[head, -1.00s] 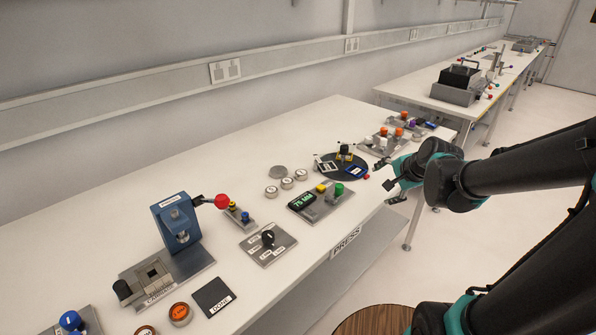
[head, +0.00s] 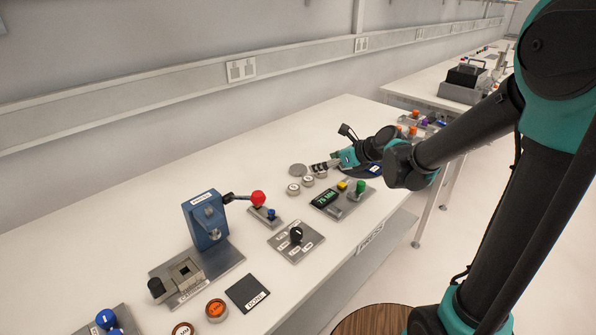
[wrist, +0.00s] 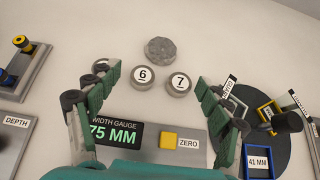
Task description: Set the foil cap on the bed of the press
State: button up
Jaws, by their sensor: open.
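A grey, mottled round disc, which looks like the foil cap (wrist: 160,50), lies on the table at the top middle of the wrist view. It also shows in the head view (head: 298,170), just beyond my gripper (head: 322,167). In the wrist view my gripper (wrist: 158,82) is open and empty, its fingers spread over the table with the disc ahead of them. The blue press (head: 206,218) with a red-knobbed lever (head: 257,199) stands at the left in the head view. In front of it, a metal block with a square recess (head: 185,270) sits on its base plate (head: 222,268).
Round pieces marked 6 (wrist: 142,77) and 7 (wrist: 178,84) stand between the fingers; another is partly hidden by the left finger. The width gauge (wrist: 116,133) reads 75 MM. A black pad (head: 247,293) lies near the press.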

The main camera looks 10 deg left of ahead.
send_near(299, 168)
jog(key=x, duration=0.3)
jog(key=shift+s+a, duration=0.1)
jog(key=shift+s, duration=0.1)
jog(key=shift+x, duration=2.55)
jog(key=shift+w+f, duration=0.1)
jog(key=shift+w, duration=0.05)
jog(key=c, duration=0.9)
jog(key=shift+c, duration=0.2)
